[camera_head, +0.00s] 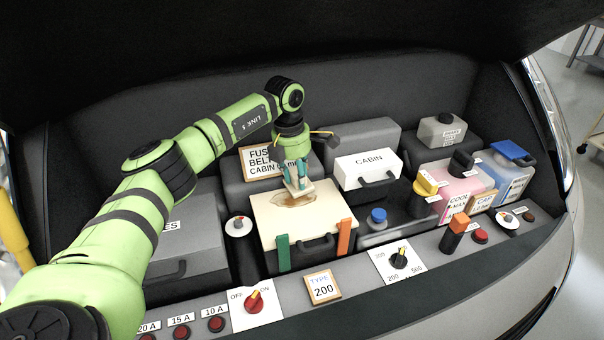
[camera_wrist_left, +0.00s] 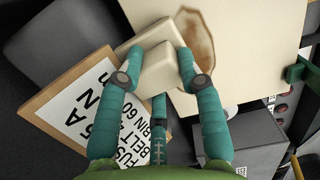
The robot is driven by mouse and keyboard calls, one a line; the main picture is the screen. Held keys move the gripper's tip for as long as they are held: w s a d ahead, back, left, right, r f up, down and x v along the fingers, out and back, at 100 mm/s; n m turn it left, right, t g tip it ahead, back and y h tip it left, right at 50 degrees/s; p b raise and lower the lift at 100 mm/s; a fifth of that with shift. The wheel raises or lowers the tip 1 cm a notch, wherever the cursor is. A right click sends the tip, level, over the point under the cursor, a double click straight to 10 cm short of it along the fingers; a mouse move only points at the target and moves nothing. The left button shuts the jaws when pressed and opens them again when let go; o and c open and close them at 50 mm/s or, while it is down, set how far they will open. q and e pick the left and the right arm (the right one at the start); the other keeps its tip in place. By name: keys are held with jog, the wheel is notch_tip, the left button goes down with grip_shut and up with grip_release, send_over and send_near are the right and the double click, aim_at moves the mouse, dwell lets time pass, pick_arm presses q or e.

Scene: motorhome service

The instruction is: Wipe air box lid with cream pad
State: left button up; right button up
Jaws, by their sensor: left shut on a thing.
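The air box lid (camera_head: 327,213) is a cream panel on a dark box in the middle of the bay. My left gripper (camera_head: 300,184) is shut on the cream pad (camera_head: 299,190), over the far part of the lid by the stain. In the left wrist view the teal fingers hold the pad (camera_wrist_left: 157,72) between them, next to the stain. I cannot tell whether the pad touches the lid. My right gripper is not in view.
A fuse and belt sign (camera_head: 263,161) stands just behind the lid. The white cabin box (camera_head: 368,163) is to the right, with the pink coolant tank (camera_head: 463,186) beyond it. Green (camera_head: 284,252) and orange (camera_head: 344,237) straps cross the lid's front edge. Knobs and buttons line the front ledge.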

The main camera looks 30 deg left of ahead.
pick_arm(q)
jog(key=shift+s+a, duration=0.5)
jog(key=shift+a, duration=0.1)
jog(key=shift+s+d+p, duration=0.3)
jog(key=shift+s+p, duration=0.05)
jog(key=shift+s+d+f+p, duration=0.15)
jog(key=shift+s+d+p, duration=0.05)
jog(key=shift+s+d, duration=0.45)
jog(key=shift+s+d+f+p, duration=0.1)
jog(key=shift+s+d+p, duration=0.05)
jog(key=shift+s+d, duration=0.45)
jog(key=shift+s+d+p, duration=0.2)
jog(key=shift+s+d, duration=0.4)
jog(key=shift+d, duration=0.2)
jog(key=shift+s+d+p, duration=0.2)
jog(key=shift+s+d, duration=0.35)
jog(key=shift+d, duration=0.2)
jog(key=shift+s+a+r, duration=0.2)
jog(key=shift+s+a, duration=0.55)
jog(key=shift+a, duration=0.25)
jog(key=shift+w+a+b, duration=0.6)
jog(key=shift+w+a, duration=0.4)
jog(key=shift+w, duration=0.25)
jog(key=shift+w+a+b, duration=0.55)
jog(key=shift+w+a, duration=0.9)
jog(key=shift+a, duration=0.3)
